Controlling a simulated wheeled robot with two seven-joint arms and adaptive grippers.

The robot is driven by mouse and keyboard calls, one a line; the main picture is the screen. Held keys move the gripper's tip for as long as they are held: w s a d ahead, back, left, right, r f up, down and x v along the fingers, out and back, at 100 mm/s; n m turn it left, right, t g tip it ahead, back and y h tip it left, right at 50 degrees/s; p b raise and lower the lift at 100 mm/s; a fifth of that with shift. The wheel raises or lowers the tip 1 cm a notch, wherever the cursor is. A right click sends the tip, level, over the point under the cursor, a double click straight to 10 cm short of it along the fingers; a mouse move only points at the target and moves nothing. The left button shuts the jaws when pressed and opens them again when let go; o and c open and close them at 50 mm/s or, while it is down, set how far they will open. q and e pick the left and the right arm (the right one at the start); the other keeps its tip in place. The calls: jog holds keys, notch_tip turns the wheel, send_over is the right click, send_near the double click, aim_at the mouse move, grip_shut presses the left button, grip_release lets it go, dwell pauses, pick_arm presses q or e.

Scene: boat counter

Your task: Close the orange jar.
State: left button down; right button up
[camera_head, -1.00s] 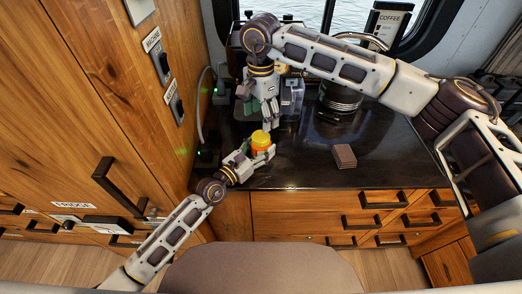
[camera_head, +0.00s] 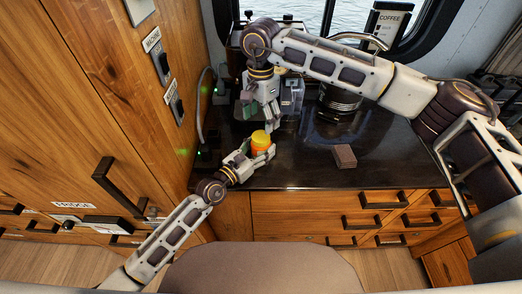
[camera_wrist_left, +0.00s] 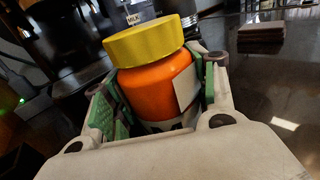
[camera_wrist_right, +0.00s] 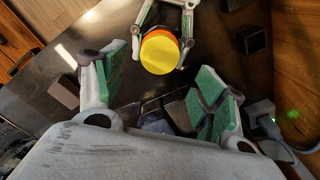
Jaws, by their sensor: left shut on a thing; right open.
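The orange jar (camera_wrist_left: 158,92) stands in my left gripper (camera_wrist_left: 158,85), which is shut around its body. Its yellow lid (camera_wrist_left: 145,41) sits on top and looks a little tilted in the left wrist view; I cannot tell how tightly it fits. In the head view the jar (camera_head: 259,149) is at the counter's front left, with the left gripper (camera_head: 258,151) around it. My right gripper (camera_head: 262,112) is open and empty, above and behind the jar. In the right wrist view the yellow lid (camera_wrist_right: 160,53) lies beyond the open fingers.
A brown block (camera_head: 344,156) lies on the dark counter (camera_head: 300,172) to the right of the jar. A clear container (camera_head: 291,96) and a dark round canister (camera_head: 338,98) stand behind. The wooden cabinet wall (camera_head: 110,100) is close on the left.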

aim_at(261, 136)
jog(key=shift+f, duration=3.55)
jog(key=c, duration=1.1)
jog(key=m, duration=1.4)
jog(key=shift+m, duration=0.4)
jog(key=o, duration=1.2)
jog(key=shift+c, duration=0.2)
